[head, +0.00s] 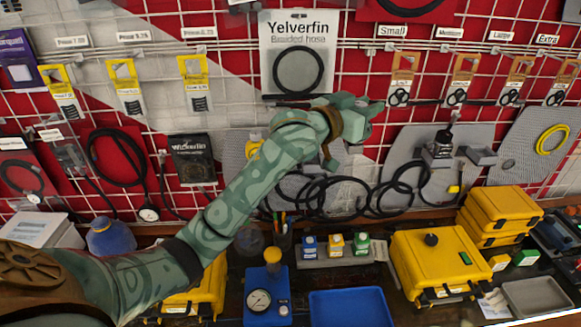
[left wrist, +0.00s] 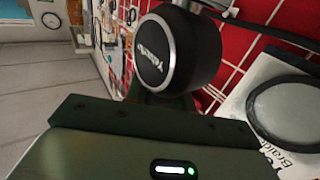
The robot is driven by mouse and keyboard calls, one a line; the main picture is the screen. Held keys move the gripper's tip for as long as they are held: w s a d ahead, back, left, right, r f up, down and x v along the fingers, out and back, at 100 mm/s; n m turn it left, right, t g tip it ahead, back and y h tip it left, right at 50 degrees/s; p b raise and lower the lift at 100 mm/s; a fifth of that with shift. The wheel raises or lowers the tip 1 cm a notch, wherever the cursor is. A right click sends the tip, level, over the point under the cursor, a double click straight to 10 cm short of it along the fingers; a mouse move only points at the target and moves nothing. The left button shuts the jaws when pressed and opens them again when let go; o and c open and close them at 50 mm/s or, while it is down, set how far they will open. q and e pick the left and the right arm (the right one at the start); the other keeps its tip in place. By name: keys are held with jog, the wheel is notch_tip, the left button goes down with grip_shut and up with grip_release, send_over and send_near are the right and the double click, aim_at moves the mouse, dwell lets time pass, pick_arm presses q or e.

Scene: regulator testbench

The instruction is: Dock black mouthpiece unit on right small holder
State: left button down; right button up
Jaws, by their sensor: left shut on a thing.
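The black mouthpiece unit (left wrist: 178,48), a round black body with a silver rim and white lettering, sits at my left gripper in the left wrist view, and the gripper is shut on it. In the head view my left gripper (head: 358,122) is raised in front of the mesh wall, just below the Yelverfin hose pack. The unit is hidden there by the gripper and arm. A small grey holder (head: 482,156) with a bare top sits on the right grey panel (head: 415,165). Beside it, a black device (head: 438,152) stands on the same panel. My right gripper is not in view.
Black hoses (head: 375,190) loop below my gripper. Yellow cases (head: 440,262) and a blue tray (head: 350,308) stand on the bench. The Yelverfin hose pack (head: 299,55) hangs behind the gripper. Small packs (head: 403,80) hang at upper right.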

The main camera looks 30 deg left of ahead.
pick_arm(q)
jog(key=shift+r, duration=0.15)
jog(key=shift+a, duration=0.35)
jog(key=shift+w+a+f+b, duration=0.45)
jog(key=shift+w+a+f, duration=0.55)
jog(key=shift+a+f, duration=1.1)
jog(key=shift+w+a+f+b, duration=0.4)
jog(key=shift+w+a+f, duration=0.6)
jog(key=shift+a+f, duration=1.05)
jog(key=shift+w+a+f+b, duration=0.45)
jog(key=shift+w+a+f, duration=0.55)
jog(key=shift+a+f, duration=1.1)
jog(key=shift+d+f, duration=0.25)
jog(key=shift+d, duration=0.05)
jog(key=c, duration=1.2)
grip_release()
jog(key=shift+f, duration=0.1)
